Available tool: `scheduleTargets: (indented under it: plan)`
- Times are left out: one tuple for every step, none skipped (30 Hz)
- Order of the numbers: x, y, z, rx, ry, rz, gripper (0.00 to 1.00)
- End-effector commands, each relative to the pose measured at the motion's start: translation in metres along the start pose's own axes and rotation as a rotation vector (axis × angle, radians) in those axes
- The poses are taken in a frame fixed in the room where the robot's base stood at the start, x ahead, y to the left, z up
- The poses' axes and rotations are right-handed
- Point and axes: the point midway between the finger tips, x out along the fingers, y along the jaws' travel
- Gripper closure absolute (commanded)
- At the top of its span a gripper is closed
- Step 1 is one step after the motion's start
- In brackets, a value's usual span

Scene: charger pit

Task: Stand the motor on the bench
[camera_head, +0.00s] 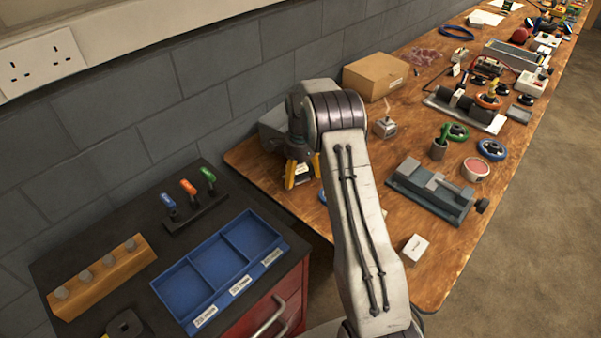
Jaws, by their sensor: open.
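My gripper (303,174), with yellow fingers, points down at the near left end of the wooden bench (455,248). Its jaws are open. A small dark thing with a white label (303,169) shows between or just behind the fingers; I cannot tell whether they touch it. My arm hides part of this area. I cannot tell for sure which thing is the motor. A dark cylindrical body (462,101) lies on a pale plate in the middle of the bench. A small grey metal block with a stem (385,124) stands nearer my arm.
A cardboard box (376,75) stands by the wall. A grey vise (430,187), a small white box (414,248) and a red-topped tin (475,168) stand on the bench. A blue tray (185,292) and a wooden block (101,276) sit on the dark cabinet.

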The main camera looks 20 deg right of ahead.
Motion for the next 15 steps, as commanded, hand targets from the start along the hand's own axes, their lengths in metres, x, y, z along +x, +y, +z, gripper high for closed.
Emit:
scheduleTargets:
  plan:
    - [-0.005,-0.001,0.000,0.000,0.001,-0.003,0.19]
    - [-0.008,-0.001,0.000,0.000,0.001,-0.003,0.19]
    - [-0.013,-0.001,0.000,0.000,0.001,-0.003,0.19]
    - [-0.017,-0.001,0.000,0.000,0.001,-0.004,0.19]
    - [-0.022,-0.001,0.000,0.000,0.001,-0.005,0.19]
    - [-0.029,-0.001,0.000,0.000,0.001,-0.005,0.19]
    - [-0.034,-0.001,-0.001,0.000,0.001,-0.006,0.19]
    - [-0.039,-0.001,-0.001,0.000,0.001,-0.005,0.19]
    - [-0.046,-0.001,-0.001,0.000,0.001,-0.006,0.19]
    - [-0.052,-0.001,-0.001,0.000,0.001,-0.005,0.19]
    - [-0.057,-0.001,-0.001,0.000,0.001,-0.005,0.19]
    - [-0.064,-0.001,-0.001,0.000,0.001,-0.005,0.19]
    - [-0.069,-0.001,-0.001,0.000,0.001,-0.005,0.19]
    - [-0.074,-0.001,-0.001,0.000,0.001,-0.005,0.19]
    - [-0.079,-0.001,-0.001,0.000,0.001,-0.004,0.19]
